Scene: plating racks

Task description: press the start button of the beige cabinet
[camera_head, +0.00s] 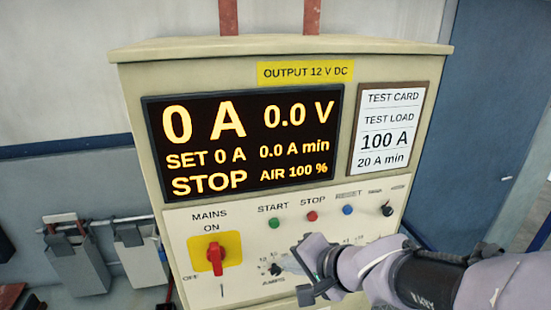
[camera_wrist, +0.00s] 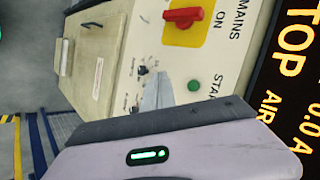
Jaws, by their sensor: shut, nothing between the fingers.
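The beige cabinet (camera_head: 150,110) fills the middle of the head view. Its green start button (camera_head: 274,224) sits under the START label, left of the red stop button (camera_head: 312,216). The button also shows in the wrist view (camera_wrist: 194,86), uncovered. My gripper (camera_head: 282,264) is shut and empty, below the start button in the head view and over the area of the amps dial. In the wrist view its grey fingers (camera_wrist: 157,94) lie beside the green button in the picture, apart from it. The display (camera_head: 240,140) reads STOP, 0 A, 0.0 V and SET 0 A.
The red mains switch (camera_head: 215,258) on its yellow plate has its handle upright, toward ON. A blue reset button (camera_head: 348,210) and a black knob (camera_head: 386,210) are to the right. A test card (camera_head: 388,130) reads 100 A, 20 A min. Grey boxes (camera_head: 75,258) hang at left.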

